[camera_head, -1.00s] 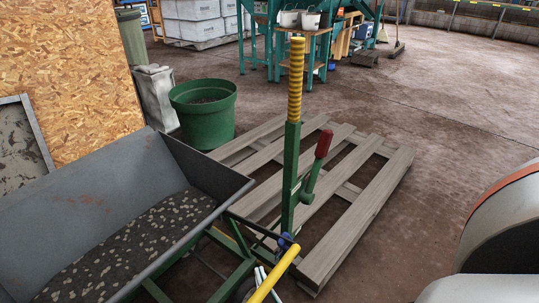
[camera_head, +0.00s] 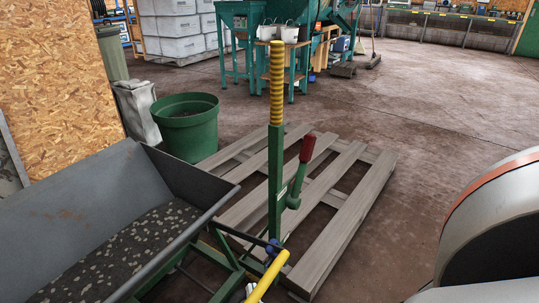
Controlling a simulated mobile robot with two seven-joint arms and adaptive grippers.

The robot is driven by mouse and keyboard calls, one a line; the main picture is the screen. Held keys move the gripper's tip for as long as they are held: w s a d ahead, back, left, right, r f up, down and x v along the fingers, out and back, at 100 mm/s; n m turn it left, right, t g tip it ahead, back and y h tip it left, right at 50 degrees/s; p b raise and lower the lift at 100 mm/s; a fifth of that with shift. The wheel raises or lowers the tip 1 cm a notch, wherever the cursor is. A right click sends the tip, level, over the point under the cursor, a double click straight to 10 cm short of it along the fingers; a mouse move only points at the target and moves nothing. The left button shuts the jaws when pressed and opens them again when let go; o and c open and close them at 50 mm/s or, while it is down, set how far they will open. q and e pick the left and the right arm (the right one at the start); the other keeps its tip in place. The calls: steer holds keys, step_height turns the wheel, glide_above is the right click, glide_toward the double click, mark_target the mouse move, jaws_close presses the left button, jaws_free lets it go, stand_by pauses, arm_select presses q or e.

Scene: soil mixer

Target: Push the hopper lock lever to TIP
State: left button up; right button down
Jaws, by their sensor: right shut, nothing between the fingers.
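The grey hopper (camera_head: 85,205) fills the lower left, with dark, pale-flecked soil (camera_head: 105,262) in it. A green upright post (camera_head: 276,185) with a yellow ridged grip (camera_head: 277,82) stands at its right. Beside the post is a short green lever with a red grip (camera_head: 307,148); it leans up and to the right. This looks like the lock lever, but no TIP mark can be read. A large white and black part of my right arm (camera_head: 495,225) is at the right edge, well apart from the lever.
A wooden pallet (camera_head: 345,215) lies behind the post. A yellow bar (camera_head: 268,276) rises from the bottom edge near a blue joint. A green tub (camera_head: 187,130), a chipboard wall (camera_head: 55,85) and teal stands (camera_head: 240,50) are further back. The floor right of the pallet is clear.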

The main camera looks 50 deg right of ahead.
steer(key=d+r, duration=0.3)
steer(key=d, duration=0.3)
steer(key=shift+w+d, duration=0.2)
steer(key=shift+w, duration=0.05)
steer(key=shift+d+r, duration=0.1)
steer(key=shift+d, duration=0.05)
stand_by(1.2)
steer(key=shift+d+r, duration=0.1)
steer(key=shift+d, duration=0.15)
